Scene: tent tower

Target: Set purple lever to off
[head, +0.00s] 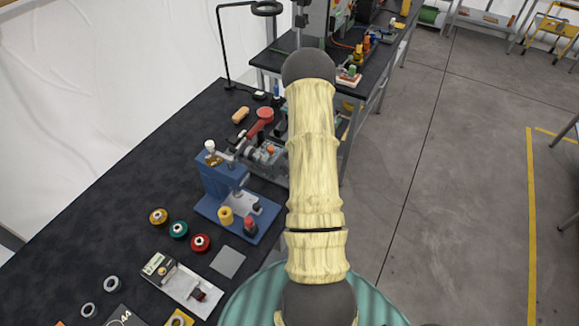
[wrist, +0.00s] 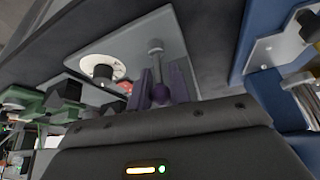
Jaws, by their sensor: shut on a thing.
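The purple lever (wrist: 177,82) is in the wrist view, just above the middle, with purple uprights and a grey round-ended rod (wrist: 156,56) against a grey plate (wrist: 128,42). My gripper (wrist: 160,104) fills the bottom of the wrist view and is shut on the purple lever at its front edge. The fingertips are mostly hidden, so the exact contact is not clear. In the head view my arm covers the gripper, and I cannot make out the lever there.
A white round dial with a black knob (wrist: 103,72) is left of the lever. A blue press (head: 222,185) stands on the dark workbench (head: 95,215), near a red-handled device (head: 262,122) and several coloured spools. Open grey floor (head: 450,210) lies right.

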